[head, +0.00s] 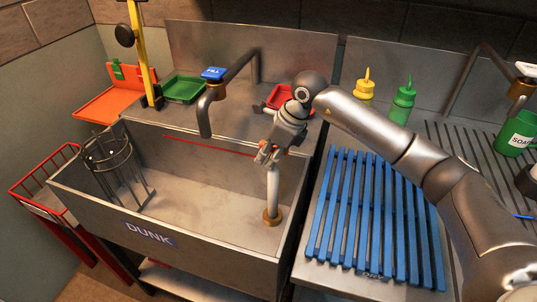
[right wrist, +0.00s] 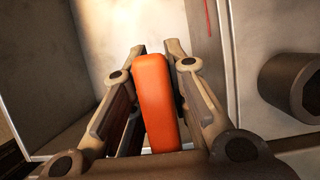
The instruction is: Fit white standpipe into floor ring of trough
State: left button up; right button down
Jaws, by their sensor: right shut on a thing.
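The white standpipe (head: 273,188) stands nearly upright in the right end of the grey trough (head: 190,235) marked DUNK. Its lower end meets the brass floor ring (head: 271,217); I cannot tell how deep it sits in the ring. My right gripper (head: 269,152) is above it, shut on its orange top grip. In the right wrist view the orange grip (right wrist: 158,100) lies between the two fingers of my right gripper (right wrist: 157,85), and the pipe below is hidden. My left gripper is not in view.
A wire basket (head: 112,170) stands in the trough's left end. A faucet (head: 208,105) hangs over the back edge. A blue slatted rack (head: 375,220) lies right of the trough. Green and red trays (head: 184,89) sit behind. The trough's middle floor is clear.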

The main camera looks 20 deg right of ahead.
jog(key=shift+f+b, duration=0.7)
jog(key=shift+f, duration=0.2)
jog(key=c, duration=1.3)
grip_release()
jog(key=v, duration=1.2)
jog(key=shift+r, duration=0.1)
